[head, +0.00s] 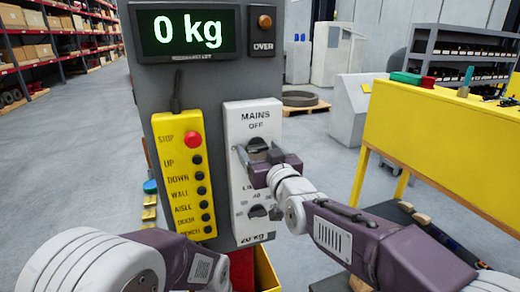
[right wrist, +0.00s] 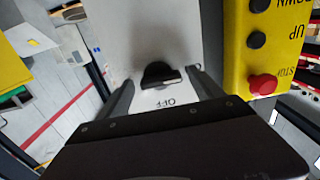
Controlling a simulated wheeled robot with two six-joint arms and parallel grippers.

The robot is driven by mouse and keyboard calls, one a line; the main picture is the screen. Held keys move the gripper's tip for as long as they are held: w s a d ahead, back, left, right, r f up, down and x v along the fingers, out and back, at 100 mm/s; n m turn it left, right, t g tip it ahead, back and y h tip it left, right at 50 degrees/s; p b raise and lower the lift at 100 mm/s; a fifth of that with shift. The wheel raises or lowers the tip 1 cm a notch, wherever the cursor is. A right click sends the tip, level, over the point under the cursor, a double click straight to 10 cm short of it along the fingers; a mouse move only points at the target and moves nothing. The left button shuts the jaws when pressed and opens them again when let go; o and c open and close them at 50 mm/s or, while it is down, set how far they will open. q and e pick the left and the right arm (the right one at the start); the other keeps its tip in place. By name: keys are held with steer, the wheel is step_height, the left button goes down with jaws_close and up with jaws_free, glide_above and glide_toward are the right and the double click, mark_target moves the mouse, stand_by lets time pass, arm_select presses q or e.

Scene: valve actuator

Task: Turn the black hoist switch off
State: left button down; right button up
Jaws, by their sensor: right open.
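The black hoist switch (head: 258,146) is a dark rotary knob under the words "MAINS OFF" on a white plate on a grey column. My right gripper (head: 262,164) is in front of it, with its jaws apart and partly covering the knob and the lettering below. In the right wrist view the knob (right wrist: 160,76) lies between the two open fingers (right wrist: 163,86), with a gap on each side. The upside-down "OFF" label shows just below it. I cannot tell which setting the knob points to.
A second black knob (head: 257,211) sits lower on the plate. A yellow pendant (head: 184,175) with a red stop button (head: 193,140) and several black buttons hangs to the left. A display (head: 186,32) above reads "0 kg". A yellow bench (head: 445,130) stands at the right.

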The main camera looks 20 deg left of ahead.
steer(key=c, duration=1.4)
steer(key=shift+f+m+b, duration=0.15)
steer(key=shift+m+b, duration=1.7)
steer(key=shift+m, duration=0.15)
steer(key=m+b, duration=0.3)
steer(key=m, duration=0.3)
steer(key=m+b, duration=0.1)
steer(key=m, duration=0.2)
steer(key=shift+d+r, duration=0.1)
steer(key=shift+r, duration=0.1)
steer(key=shift+w+m+b, duration=0.1)
steer(key=shift+m+b, duration=0.5)
steer(key=shift+m, duration=1.7)
steer(key=o, duration=1.4)
steer(key=shift+d, duration=0.1)
